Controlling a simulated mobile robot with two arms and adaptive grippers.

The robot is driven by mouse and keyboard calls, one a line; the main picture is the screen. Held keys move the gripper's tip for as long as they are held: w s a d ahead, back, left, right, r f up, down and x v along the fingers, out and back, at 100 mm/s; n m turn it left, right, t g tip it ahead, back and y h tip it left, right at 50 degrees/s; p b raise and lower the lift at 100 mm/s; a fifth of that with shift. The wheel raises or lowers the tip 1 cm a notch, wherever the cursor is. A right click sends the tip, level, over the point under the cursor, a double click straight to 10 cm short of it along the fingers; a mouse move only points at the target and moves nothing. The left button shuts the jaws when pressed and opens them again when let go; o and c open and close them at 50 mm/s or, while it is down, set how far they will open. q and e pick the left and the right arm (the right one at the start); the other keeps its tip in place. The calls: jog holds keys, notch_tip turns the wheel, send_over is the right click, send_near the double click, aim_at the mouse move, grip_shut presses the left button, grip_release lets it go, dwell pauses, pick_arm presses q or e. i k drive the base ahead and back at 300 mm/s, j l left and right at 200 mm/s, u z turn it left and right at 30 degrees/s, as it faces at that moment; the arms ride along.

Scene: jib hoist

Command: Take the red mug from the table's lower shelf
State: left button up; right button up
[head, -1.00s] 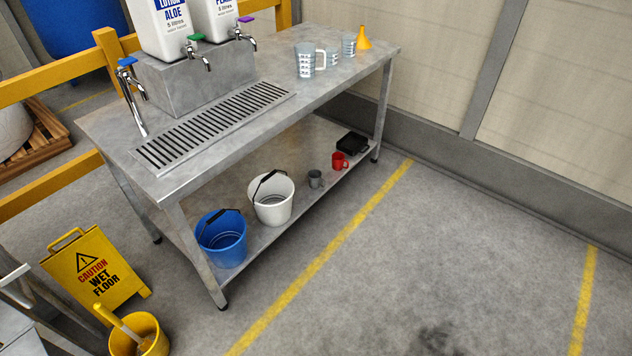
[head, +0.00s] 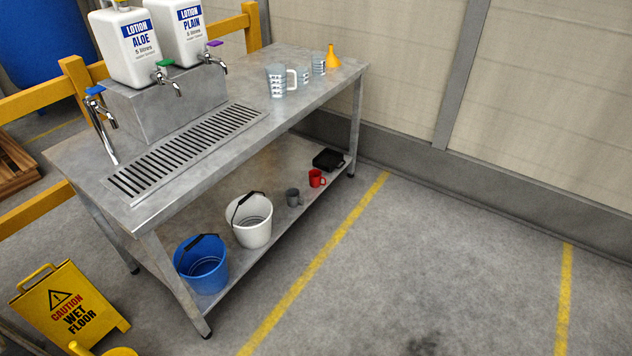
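The red mug (head: 316,178) stands on the lower shelf of the steel table (head: 327,102), toward the shelf's far right end. Its handle points right. A grey mug (head: 293,197) stands to its left and nearer, and a black tray or box (head: 328,160) lies just beyond it. Nothing covers the red mug. Neither of my grippers shows in the head view.
A white bucket (head: 250,222) and a blue bucket (head: 201,264) stand on the lower shelf's near part. A yellow wet floor sign (head: 70,308) stands at lower left. The floor right of the table is clear, with yellow lines (head: 318,262). Jugs and a yellow funnel (head: 332,60) are on top.

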aim_at(315, 175)
jog(key=i+l+u, duration=0.25)
jog(key=i+l, duration=0.15)
jog(key=i+l+u, duration=0.25)
jog(key=i+l, duration=0.15)
jog(key=i+l+u, duration=0.25)
jog(key=l, duration=0.4)
jog(key=i+j, duration=0.05)
jog(key=i, duration=0.05)
